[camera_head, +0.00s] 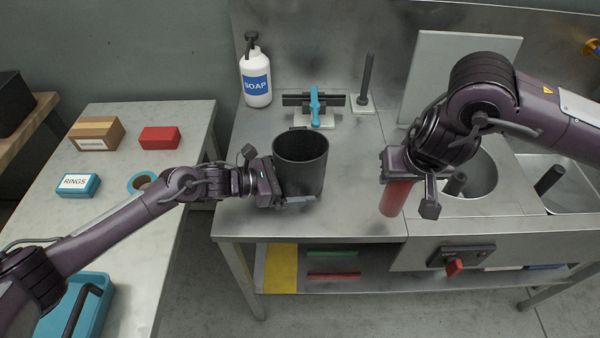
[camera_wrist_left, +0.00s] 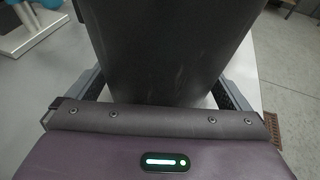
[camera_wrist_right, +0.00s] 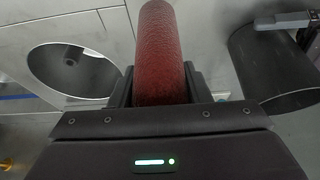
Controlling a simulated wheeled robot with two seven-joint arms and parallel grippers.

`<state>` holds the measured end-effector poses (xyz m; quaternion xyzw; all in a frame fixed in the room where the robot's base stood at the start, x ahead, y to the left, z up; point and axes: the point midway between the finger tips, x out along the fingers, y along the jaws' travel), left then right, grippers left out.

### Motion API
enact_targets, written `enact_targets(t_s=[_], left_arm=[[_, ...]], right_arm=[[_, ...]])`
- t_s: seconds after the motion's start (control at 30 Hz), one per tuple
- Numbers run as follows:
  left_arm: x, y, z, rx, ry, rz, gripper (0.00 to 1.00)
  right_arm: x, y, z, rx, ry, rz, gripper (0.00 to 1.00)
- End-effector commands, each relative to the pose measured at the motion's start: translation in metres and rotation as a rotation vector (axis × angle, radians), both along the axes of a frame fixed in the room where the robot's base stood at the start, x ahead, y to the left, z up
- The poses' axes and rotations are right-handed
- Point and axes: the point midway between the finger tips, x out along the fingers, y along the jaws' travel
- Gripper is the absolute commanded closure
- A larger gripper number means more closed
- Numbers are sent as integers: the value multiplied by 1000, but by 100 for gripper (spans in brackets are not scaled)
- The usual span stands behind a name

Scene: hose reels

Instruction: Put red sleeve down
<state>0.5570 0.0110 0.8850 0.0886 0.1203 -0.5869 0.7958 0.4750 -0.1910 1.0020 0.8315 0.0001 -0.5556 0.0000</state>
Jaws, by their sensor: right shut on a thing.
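The red sleeve (camera_head: 394,200) hangs upright under my right gripper (camera_head: 397,180), which is shut on it. It is held in front of the round sink basin. In the right wrist view the sleeve (camera_wrist_right: 160,55) stands between the two fingers. My left gripper (camera_head: 290,200) is at the front of a dark grey cylindrical pot (camera_head: 301,165) on the steel counter. In the left wrist view its fingers are apart, one on each side of the pot (camera_wrist_left: 165,45), and it looks open. Whether the fingers touch the pot is hard to tell.
A soap bottle (camera_head: 256,75), a blue-handled fixture (camera_head: 315,105) and an upright post (camera_head: 366,82) stand at the counter's back. The round basin (camera_head: 482,175) is at right. The left table (camera_head: 110,205) holds boxes and a blue tray (camera_head: 92,305). Counter shows between pot and sleeve.

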Motion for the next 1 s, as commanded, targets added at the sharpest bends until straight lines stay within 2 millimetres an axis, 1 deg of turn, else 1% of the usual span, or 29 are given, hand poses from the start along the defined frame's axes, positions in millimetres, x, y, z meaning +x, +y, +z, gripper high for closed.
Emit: enact_targets(t_s=[0.03, 0.2, 0.33, 0.43, 0.53, 0.7, 0.9, 1.0], left_arm=[[0, 0, 0, 0, 0, 0, 7], [0, 0, 0, 0, 0, 0, 28], [0, 0, 0, 0, 0, 0, 28], [0, 0, 0, 0, 0, 0, 28], [0, 0, 0, 0, 0, 0, 28], [0, 0, 0, 0, 0, 0, 28], [0, 1, -1, 1, 0, 0, 28], [0, 0, -1, 1, 1, 0, 28]], right_arm=[[0, 0, 0, 0, 0, 0, 79], [0, 0, 0, 0, 0, 0, 79], [1, 1, 1, 0, -1, 2, 79], [8, 8, 9, 1, -5, 14, 79], [23, 25, 26, -1, -8, 46, 79], [52, 58, 69, -4, -10, 113, 79], [74, 88, 111, -3, -8, 179, 79], [82, 101, 129, -3, -6, 208, 79]])
